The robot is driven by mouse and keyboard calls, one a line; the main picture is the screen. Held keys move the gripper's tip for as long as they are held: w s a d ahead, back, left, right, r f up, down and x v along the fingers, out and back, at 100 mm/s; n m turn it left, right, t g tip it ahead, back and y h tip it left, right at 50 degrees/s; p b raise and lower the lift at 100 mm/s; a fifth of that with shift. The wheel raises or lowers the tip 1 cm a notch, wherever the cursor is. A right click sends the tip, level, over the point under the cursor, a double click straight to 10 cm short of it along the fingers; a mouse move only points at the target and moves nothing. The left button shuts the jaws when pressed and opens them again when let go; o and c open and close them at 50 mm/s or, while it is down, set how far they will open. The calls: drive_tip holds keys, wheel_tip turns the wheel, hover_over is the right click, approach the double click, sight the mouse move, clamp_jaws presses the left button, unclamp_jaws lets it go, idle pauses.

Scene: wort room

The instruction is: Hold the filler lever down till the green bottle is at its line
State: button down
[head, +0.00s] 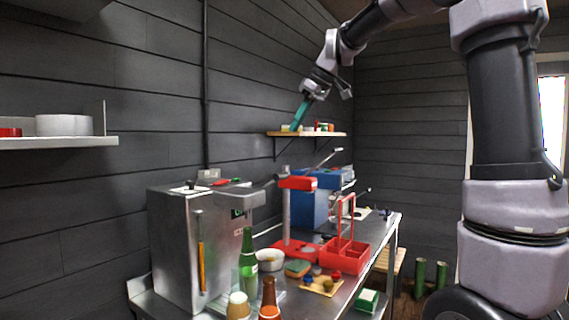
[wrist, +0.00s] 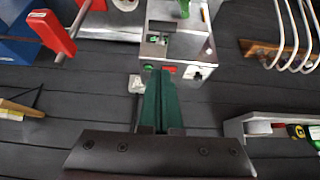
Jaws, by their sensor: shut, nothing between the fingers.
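The green bottle (head: 248,268) stands upright on the counter under the overhanging head (head: 240,198) of the steel filler (head: 178,245). I cannot make out the liquid level or a line on it. The filler also shows in the wrist view (wrist: 178,52), with part of the green bottle (wrist: 184,8) at the top edge. A small bar beside the filler head (head: 264,183) may be the lever; I cannot tell for sure. My gripper (head: 294,128) has teal fingers, shut and empty, pointing down in the air well above the counter, right of the filler, touching nothing.
A red bench capper (head: 298,184) with a raised handle stands right of the filler, before a blue box (head: 309,208). A red bottle carrier (head: 345,258), a brown bottle (head: 269,298) and a white bowl (head: 270,262) crowd the counter. A wall shelf (head: 310,134) is behind my gripper.

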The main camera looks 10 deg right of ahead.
hover_over(285, 176)
drive_tip(key=f, duration=0.7)
drive_tip(key=shift+w+a+f, duration=0.1)
drive_tip(key=shift+a+f, duration=0.1)
drive_tip(key=shift+a, duration=0.2)
drive_tip(key=shift+d+f, duration=0.2)
drive_tip(key=shift+f, duration=1)
drive_tip(key=shift+s+d+f, duration=0.1)
drive_tip(key=shift+s+f, duration=0.1)
drive_tip(key=shift+f, duration=0.6)
drive_tip(key=s+d+f, duration=0.2)
drive_tip(key=d+f, duration=0.1)
drive_tip(key=f, duration=0.5)
drive_tip(key=shift+s+f, duration=0.15)
drive_tip(key=shift+s, duration=0.05)
idle(0.7)
